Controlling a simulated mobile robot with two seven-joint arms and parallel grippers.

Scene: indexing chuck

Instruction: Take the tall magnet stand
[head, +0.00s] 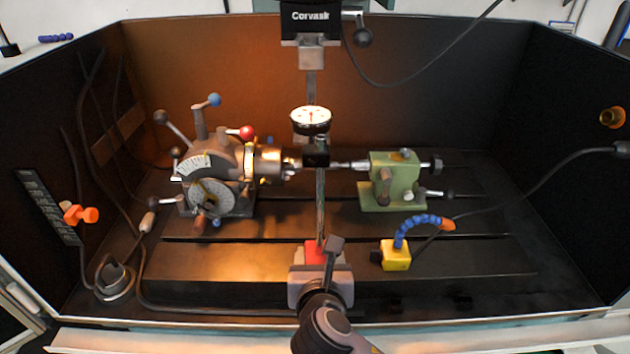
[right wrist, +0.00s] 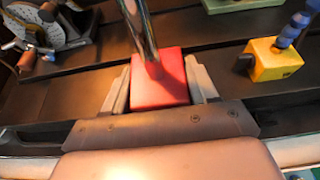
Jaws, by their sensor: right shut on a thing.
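The tall magnet stand has a red block base (head: 315,252) and an upright steel post (head: 320,200). In the head view the post rises to a black clamp (head: 316,155), with a white dial gauge (head: 311,118) just above it. My right gripper (head: 320,272) is shut on the red base, which sits between its fingers. In the right wrist view the red base (right wrist: 160,80) has a finger on each side, and the post (right wrist: 138,28) runs up out of the picture. My left gripper is not in view.
An indexing head (head: 210,170) stands behind to the left, and a green tailstock (head: 392,182) behind to the right. A yellow block (head: 396,256) with a blue jointed hose stands right of the red base. A black machine head (head: 310,40) hangs above. Cables run along the left.

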